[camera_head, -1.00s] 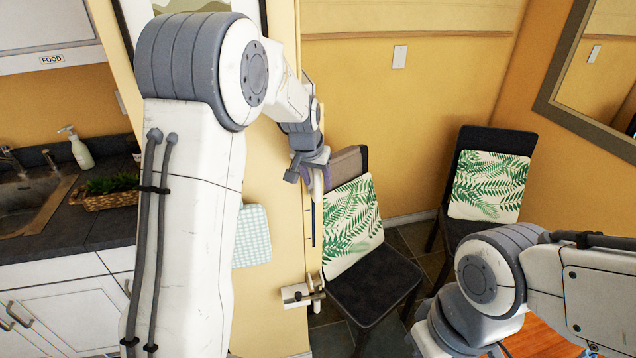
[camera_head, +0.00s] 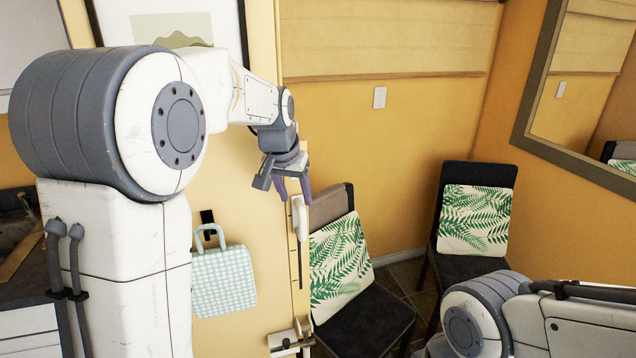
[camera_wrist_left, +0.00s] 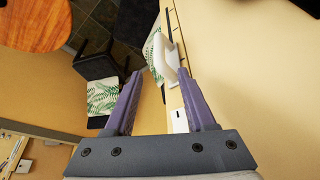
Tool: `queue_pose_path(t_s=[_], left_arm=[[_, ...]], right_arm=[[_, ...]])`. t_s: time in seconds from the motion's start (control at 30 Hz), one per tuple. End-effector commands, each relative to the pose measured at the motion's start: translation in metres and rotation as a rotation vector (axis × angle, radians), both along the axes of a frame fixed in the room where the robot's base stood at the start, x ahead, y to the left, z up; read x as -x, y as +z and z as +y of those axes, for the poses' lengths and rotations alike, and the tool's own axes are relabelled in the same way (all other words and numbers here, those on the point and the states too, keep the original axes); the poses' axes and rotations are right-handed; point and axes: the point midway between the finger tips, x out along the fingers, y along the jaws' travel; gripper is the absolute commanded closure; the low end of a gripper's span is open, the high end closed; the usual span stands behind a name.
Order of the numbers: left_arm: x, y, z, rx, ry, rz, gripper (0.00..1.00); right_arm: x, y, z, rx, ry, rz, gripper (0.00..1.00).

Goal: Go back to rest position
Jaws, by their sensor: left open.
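My left gripper (camera_head: 291,187) shows in the head view at the end of the raised left arm, in front of the yellow wall edge. Its purple fingers point down and are apart, with nothing between them. In the left wrist view the fingers (camera_wrist_left: 158,88) are also spread and empty. A white handle-like fitting (camera_wrist_left: 162,58) on the wall edge shows just beyond the fingertips; I cannot tell whether anything touches it. Part of my right arm shows at the lower right of the head view, but its gripper is out of view.
Two dark chairs with leaf-pattern cushions (camera_head: 340,258) (camera_head: 474,220) stand behind. A mirror (camera_head: 537,125) hangs at the right. A wooden table (camera_wrist_left: 35,25) shows in the left wrist view.

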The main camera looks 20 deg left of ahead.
Motion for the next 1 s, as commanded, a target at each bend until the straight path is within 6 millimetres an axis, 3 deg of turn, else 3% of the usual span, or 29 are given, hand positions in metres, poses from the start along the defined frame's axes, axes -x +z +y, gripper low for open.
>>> queue_pose_path(t_s=[0.17,0.27,0.37,0.43,0.5,0.6,0.7,0.8,0.9,1.0], left_arm=[[0.007,-0.004,-0.013,0.003,-0.023,0.01,0.44],[0.029,-0.016,-0.048,0.011,-0.086,0.038,0.44],[0.072,-0.036,-0.099,0.02,-0.187,0.089,0.44],[0.112,-0.052,-0.132,0.021,-0.271,0.133,0.44],[0.156,-0.07,-0.157,0.017,-0.352,0.178,0.44],[0.218,-0.094,-0.179,0.004,-0.463,0.238,0.44],[0.27,-0.115,-0.185,-0.015,-0.552,0.29,0.44],[0.305,-0.13,-0.184,-0.033,-0.612,0.324,0.44],[0.323,-0.138,-0.182,-0.044,-0.645,0.345,0.44],[0.329,-0.14,-0.181,-0.047,-0.653,0.352,0.44]], right_arm=[[0.0,-0.002,0.0,0.0,0.0,0.0,1.0],[0.0,-0.007,0.0,0.0,0.0,0.0,1.0],[0.0,-0.015,0.0,0.0,0.001,0.0,1.0],[0.0,-0.02,0.0,0.0,0.001,0.0,1.0],[0.0,-0.026,0.0,0.0,0.001,0.0,1.0],[0.0,-0.032,0.0,0.0,0.001,0.0,1.0],[0.0,-0.037,0.0,0.0,0.002,0.0,1.0],[0.0,-0.04,0.0,0.0,0.002,0.0,1.0],[0.0,-0.041,0.0,0.0,0.002,0.0,1.0],[0.0,-0.041,0.0,0.0,0.002,0.0,1.0]])
